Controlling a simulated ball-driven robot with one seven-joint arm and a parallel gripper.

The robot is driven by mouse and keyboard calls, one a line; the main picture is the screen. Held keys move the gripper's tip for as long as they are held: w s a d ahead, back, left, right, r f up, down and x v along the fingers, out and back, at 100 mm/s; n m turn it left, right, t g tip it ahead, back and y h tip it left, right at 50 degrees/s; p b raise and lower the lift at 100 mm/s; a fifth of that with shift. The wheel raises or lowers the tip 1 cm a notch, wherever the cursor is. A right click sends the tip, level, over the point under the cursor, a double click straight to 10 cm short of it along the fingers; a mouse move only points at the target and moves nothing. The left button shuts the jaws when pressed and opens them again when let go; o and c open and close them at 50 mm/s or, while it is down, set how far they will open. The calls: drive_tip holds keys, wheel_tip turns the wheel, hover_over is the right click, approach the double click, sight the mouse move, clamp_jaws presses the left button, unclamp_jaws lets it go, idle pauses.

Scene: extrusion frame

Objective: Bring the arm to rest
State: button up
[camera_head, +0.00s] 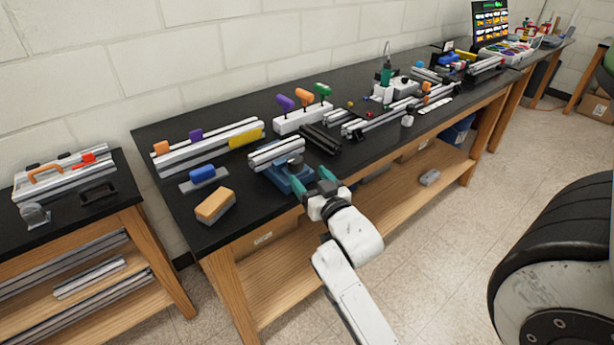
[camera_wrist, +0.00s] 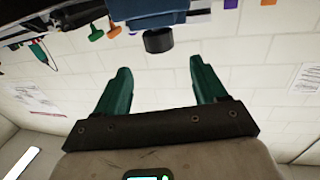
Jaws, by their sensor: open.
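My white arm reaches up from the bottom of the head view to the front edge of the black-topped bench (camera_head: 236,232). My gripper (camera_head: 312,184) has green fingers and is at that edge, beside a blue vise-like fixture (camera_head: 285,176) with a dark round knob. In the wrist view my gripper (camera_wrist: 158,88) shows its two green fingers spread wide with nothing between them. The blue fixture (camera_wrist: 148,12) and its dark knob (camera_wrist: 158,41) appear just beyond the fingertips, apart from them. The wrist view looks upside down.
A tan block (camera_head: 215,206) lies at the bench's near left corner. Aluminium extrusions (camera_head: 212,148) and a rack of colored-handled tools (camera_head: 302,118) stand along the bench. A second bench (camera_head: 65,228) is at the left. Open floor (camera_head: 440,260) lies in front, right of my arm.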

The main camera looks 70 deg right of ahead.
idle(0.5)
drive_tip(key=a+f+n+g+y, duration=0.45)
drive_tip(key=a+f+y, duration=0.45)
drive_tip(key=a+f, duration=0.65)
drive_tip(key=s+a+f+n+g+y, duration=0.2)
drive_tip(key=s+a+g, duration=0.5)
drive_tip(key=s+a, duration=0.4)
drive_tip(key=a+n+y, duration=0.1)
drive_tip(key=a+n, duration=0.1)
drive_tip(key=shift+a+f, duration=0.35)
drive_tip(key=shift+f, duration=0.05)
drive_tip(key=shift+g, duration=0.25)
